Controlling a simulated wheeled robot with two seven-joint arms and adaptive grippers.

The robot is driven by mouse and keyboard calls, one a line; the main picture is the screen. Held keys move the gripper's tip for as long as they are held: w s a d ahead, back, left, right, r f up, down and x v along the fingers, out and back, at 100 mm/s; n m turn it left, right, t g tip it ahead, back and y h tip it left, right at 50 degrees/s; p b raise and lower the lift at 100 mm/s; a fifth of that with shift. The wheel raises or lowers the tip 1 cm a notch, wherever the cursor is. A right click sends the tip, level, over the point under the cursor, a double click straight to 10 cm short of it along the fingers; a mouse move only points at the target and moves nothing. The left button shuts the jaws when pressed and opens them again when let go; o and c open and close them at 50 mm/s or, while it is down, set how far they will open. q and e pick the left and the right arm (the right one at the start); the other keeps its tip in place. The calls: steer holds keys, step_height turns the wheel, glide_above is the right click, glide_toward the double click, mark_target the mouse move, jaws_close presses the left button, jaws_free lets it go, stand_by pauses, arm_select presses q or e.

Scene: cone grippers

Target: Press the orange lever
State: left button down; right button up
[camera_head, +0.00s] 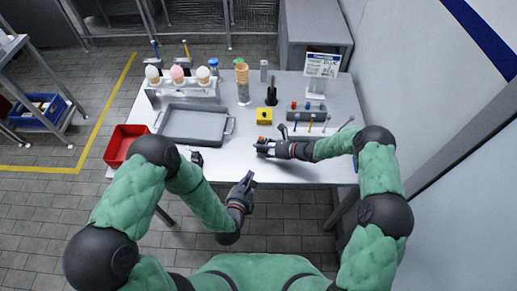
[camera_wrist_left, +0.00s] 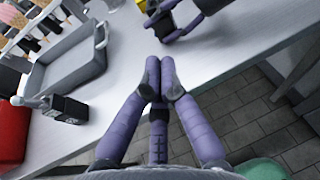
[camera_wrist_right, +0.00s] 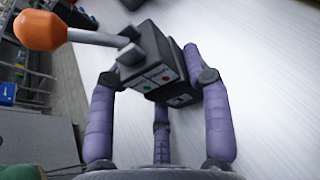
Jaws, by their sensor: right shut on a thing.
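The orange lever is a metal rod with an orange knob (camera_wrist_right: 40,30), fixed to a small dark box (camera_wrist_right: 150,60) with red and green marks on its face. My right gripper (camera_head: 264,150) is shut on this box, with purple fingers on both sides of it in the right wrist view. The orange knob also shows small in the head view (camera_head: 262,139), just above the right gripper. My left gripper (camera_wrist_left: 160,70) has its fingertips close together with nothing seen between them. In the head view it is by the table's front edge, below and left of the right gripper.
A second dark box with a grey lever (camera_wrist_left: 62,106) lies on the white table (camera_head: 225,168). A grey tray (camera_head: 195,125), red bin (camera_head: 122,143), ice-cream cone rack (camera_head: 183,90), yellow box (camera_head: 264,117) and tool rack (camera_head: 306,113) stand around. The front-middle of the table is clear.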

mark_target(261, 138)
arm_select(q)
steer(key=shift+w, duration=0.1)
steer(key=x, duration=0.9)
steer(key=shift+w+d+f, duration=0.1)
steer(key=w, duration=0.1)
steer(key=w+r, duration=0.1)
steer(key=w, duration=0.2)
steer(key=shift+d+r, duration=0.4)
steer(key=shift+w, duration=0.1)
steer(key=shift+w+r+g, duration=0.1)
steer(key=shift+g, duration=0.4)
steer(key=shift+w+a+r+g+y, duration=0.1)
steer(key=shift+g+y, duration=0.2)
steer(key=shift+r+g, duration=0.3)
steer(key=shift+g, duration=0.4)
